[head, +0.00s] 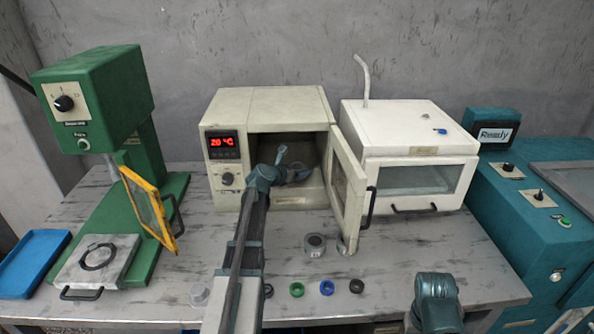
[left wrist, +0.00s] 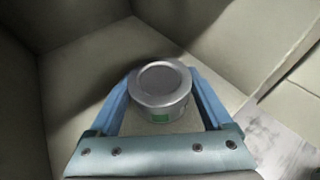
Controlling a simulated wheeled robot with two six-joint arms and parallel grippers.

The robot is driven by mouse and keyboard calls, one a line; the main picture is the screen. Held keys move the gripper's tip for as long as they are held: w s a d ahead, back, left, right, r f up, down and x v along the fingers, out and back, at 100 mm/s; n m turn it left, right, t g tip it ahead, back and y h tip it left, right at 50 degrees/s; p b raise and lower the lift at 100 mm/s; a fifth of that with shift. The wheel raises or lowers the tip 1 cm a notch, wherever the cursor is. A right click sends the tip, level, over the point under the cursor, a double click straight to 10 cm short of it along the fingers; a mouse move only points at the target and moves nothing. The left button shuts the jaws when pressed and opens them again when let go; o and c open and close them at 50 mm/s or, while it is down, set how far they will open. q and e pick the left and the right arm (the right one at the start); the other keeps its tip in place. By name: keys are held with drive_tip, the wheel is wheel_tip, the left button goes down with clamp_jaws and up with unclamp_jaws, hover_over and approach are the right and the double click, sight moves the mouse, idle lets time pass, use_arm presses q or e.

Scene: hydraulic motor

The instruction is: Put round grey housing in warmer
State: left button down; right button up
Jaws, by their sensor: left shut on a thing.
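The warmer (head: 265,110) is the cream box with a red "20 °C" display, and its door (head: 348,190) stands open to the right. My left gripper (head: 292,168) reaches into its chamber. In the left wrist view, the round grey housing (left wrist: 160,88) sits between the two blue fingers of my left gripper (left wrist: 165,100), which is shut on it. The housing has a flat round top and a small green mark on its side. The chamber walls surround it; whether it touches the floor I cannot tell. In the head view I cannot make it out clearly. My right gripper does not show.
A grey cylindrical part (head: 314,245) and green (head: 297,289), blue (head: 327,287) and black (head: 356,286) rings lie on the table before the warmer. A white windowed box (head: 410,150) stands right of it, a green press (head: 100,110) left. My right arm (head: 437,300) is at the front right.

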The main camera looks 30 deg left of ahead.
use_arm(q)
unclamp_jaws()
drive_tip(key=shift+r, duration=0.1)
drive_tip(key=p+v, duration=0.5)
drive_tip(key=v, duration=0.7)
drive_tip(key=shift+s, duration=0.1)
